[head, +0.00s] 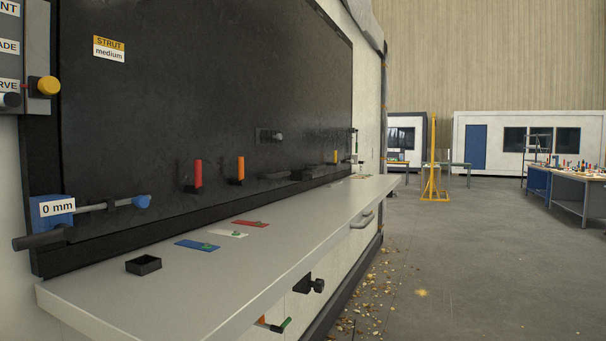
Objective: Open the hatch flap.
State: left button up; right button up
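A large dark panel (200,90), which looks like the hatch flap, fills the left half of the head view and sits flat in the container wall, with no visible gap. It carries a yellow and white label (109,48) reading "STRUT medium". A dark handle or catch (270,136) is on its middle right. A red upright handle (198,173) and an orange one (240,169) stand along its lower edge. At the lower left corner a blue block (62,228) marked "0 mm" holds a grey rod with a blue end (141,201). Neither of my grippers is in view.
A light counter (200,280) juts out below the panel, holding a small black tray (143,265) and blue, white and red cards. Black fittings (310,285) stick out beneath it. A control box (37,85) is at upper left. Open floor lies right, with debris near the wall.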

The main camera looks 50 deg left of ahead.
aim_at(150, 89)
jog(key=i, duration=2.15)
jog(key=u, duration=2.25)
